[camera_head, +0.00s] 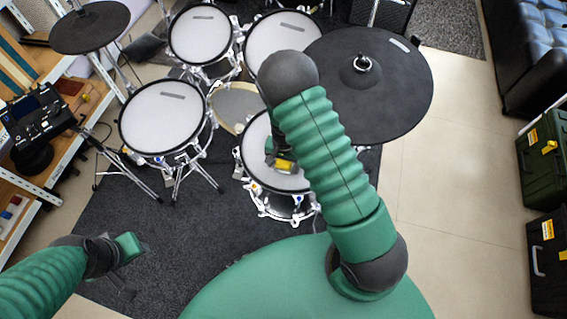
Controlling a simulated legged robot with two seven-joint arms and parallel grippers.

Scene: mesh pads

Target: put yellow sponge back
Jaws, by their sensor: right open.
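A small yellow piece (284,164), which may be the sponge, shows at my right gripper (273,154), over the white head of the nearest drum (258,128). My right arm hides much of this gripper, which is open. I cannot tell whether it touches the yellow piece or the drum. My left gripper (143,246) is at the lower left, above the dark carpet and well apart from the drums. Its fingers are too small and dim to read.
More drums (162,116) and dark cymbal pads (372,85) stand around on metal stands. Shelves (28,190) with small items line the left side. Pale floor (455,180) between is clear.

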